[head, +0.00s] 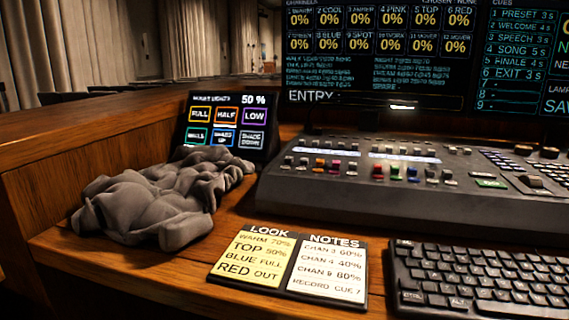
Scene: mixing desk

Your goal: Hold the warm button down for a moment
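The dark mixing desk (330,195) stands at the centre right, with a row of small buttons or fader caps in white, orange, red, pink, green and blue. Two pale caps (296,161) sit at the row's left end. Their labels are too small to read, so I cannot tell which one is the warm button. The desk's left end is in plain view. Neither of my grippers is in view.
A crumpled grey cloth (150,205) lies left of the desk, before a tilted touch panel (226,128) reading 50 %. A look-notes card (285,290) lies in front, a black keyboard (480,285) at right. Screens (380,60) stand behind. Bare wood shows around the card.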

